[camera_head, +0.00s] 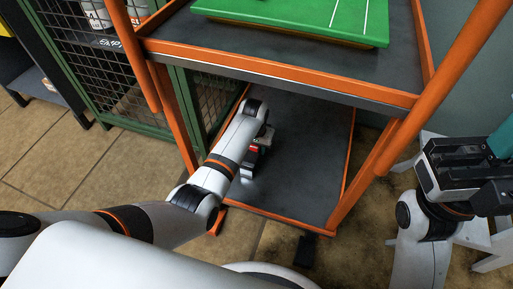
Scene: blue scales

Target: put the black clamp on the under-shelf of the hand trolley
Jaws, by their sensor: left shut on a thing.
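The hand trolley has orange posts and a dark grey under-shelf (305,165) with an orange rim. My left arm reaches in from the left over the under-shelf. My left gripper (257,152) is low over the shelf's left part, partly hidden by my own wrist. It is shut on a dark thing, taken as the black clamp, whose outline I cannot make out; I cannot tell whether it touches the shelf. My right gripper (472,182) is outside the trolley at the right, and its jaw opening is unclear.
The trolley's top shelf (285,62) carries a green board (300,18) and overhangs the under-shelf. Orange posts stand on both sides. A green mesh cage (105,75) stands behind at the left. A white stool-like thing (483,240) is at the right. Most of the under-shelf is bare.

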